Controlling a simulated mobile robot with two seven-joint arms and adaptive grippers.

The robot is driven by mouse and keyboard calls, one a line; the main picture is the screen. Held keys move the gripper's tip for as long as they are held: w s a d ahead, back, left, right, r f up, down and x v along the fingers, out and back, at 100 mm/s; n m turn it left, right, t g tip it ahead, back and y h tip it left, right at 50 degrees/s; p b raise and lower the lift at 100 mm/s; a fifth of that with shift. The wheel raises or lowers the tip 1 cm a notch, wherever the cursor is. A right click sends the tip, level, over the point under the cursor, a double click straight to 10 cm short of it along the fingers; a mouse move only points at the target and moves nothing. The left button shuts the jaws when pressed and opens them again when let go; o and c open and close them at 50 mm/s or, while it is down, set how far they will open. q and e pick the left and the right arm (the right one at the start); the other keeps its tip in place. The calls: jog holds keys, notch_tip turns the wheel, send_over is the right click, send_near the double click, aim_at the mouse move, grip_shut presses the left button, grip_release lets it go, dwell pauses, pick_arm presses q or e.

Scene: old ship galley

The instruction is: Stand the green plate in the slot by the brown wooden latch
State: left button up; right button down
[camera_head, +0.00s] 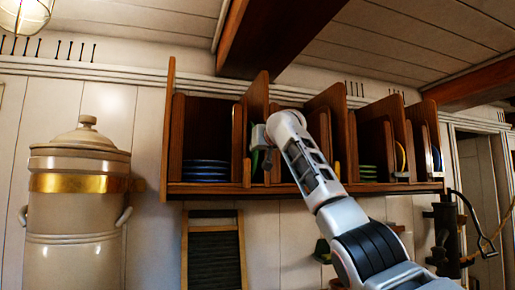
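A wooden plate rack (300,188) with upright dividers hangs on the wall. My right arm reaches up from the lower right, and its gripper (260,142) is at the front of a slot left of the rack's middle. A narrow green edge (255,160), seemingly a green plate standing on edge, shows at the gripper. The arm hides much of this slot, and I cannot tell whether the fingers are closed on the plate. A short brown wooden upright (247,172) stands at the slot's front left; I cannot tell whether it is the latch. My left gripper is out of view.
Blue plates (205,170) lie stacked in the left compartment, green ones (368,172) in a right one. A large crock (80,195) is left of the rack; a washboard (213,255) hangs below.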

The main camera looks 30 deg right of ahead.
jog(key=shift+w+r, duration=0.1)
jog(key=shift+w, duration=0.15)
pick_arm(q)
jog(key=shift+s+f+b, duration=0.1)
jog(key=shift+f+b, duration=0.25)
jog(key=shift+b, duration=0.05)
pick_arm(e)
jog(key=shift+w+d+f, duration=0.1)
jog(key=shift+w+f, duration=0.1)
jog(key=shift+f, duration=0.5)
jog(key=c, duration=2.1)
grip_release()
jog(key=shift+c, duration=0.2)
jog(key=o, duration=0.3)
jog(key=shift+f, duration=0.2)
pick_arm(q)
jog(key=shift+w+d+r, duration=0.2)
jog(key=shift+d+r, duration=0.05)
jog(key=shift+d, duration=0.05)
pick_arm(e)
jog(key=shift+s, duration=0.1)
